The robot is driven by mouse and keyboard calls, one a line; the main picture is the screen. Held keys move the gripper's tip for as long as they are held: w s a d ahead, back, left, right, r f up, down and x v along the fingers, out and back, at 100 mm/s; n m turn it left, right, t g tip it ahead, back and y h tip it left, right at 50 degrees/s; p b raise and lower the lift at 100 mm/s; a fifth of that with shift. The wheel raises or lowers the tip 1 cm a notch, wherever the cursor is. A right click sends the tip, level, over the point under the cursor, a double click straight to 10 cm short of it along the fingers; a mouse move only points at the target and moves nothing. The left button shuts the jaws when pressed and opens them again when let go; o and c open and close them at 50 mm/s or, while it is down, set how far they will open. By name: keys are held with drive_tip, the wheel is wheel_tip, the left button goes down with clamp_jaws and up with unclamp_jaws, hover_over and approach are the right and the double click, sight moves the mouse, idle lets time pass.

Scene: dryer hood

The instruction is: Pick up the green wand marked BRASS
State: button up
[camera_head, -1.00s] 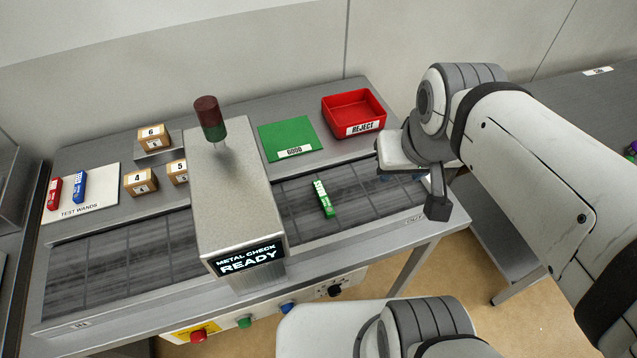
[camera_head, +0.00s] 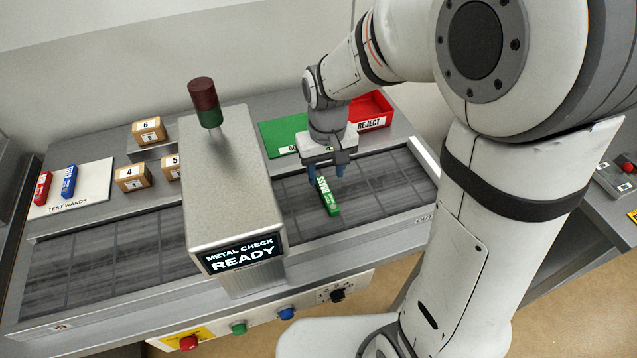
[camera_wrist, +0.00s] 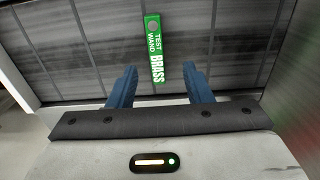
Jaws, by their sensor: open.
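The green wand (camera_head: 327,196) lies on the dark conveyor belt to the right of the metal check hood. In the wrist view the wand (camera_wrist: 155,50) reads TEST WAND BRASS and lies lengthwise, just beyond and between the fingertips. My gripper (camera_head: 325,178) is over the belt at the wand's far end. I cannot tell the exact height of the fingertips above the belt.
The metal check hood (camera_head: 232,190) shows READY and stands left of the wand. A green GOOD mat (camera_head: 275,133) and a red REJECT bin (camera_head: 372,108) are behind my gripper. Red and blue wands (camera_head: 69,182) lie on a white mat at far left, near several numbered boxes (camera_head: 132,177).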

sight(327, 194)
drive_tip(key=f, duration=0.2)
drive_tip(key=f+p, duration=0.1)
drive_tip(key=f, duration=0.4)
drive_tip(key=shift+w+d+f+p, duration=0.2)
drive_tip(key=shift+w+f+p, duration=0.05)
drive_tip(key=shift+p, duration=0.05)
clamp_jaws()
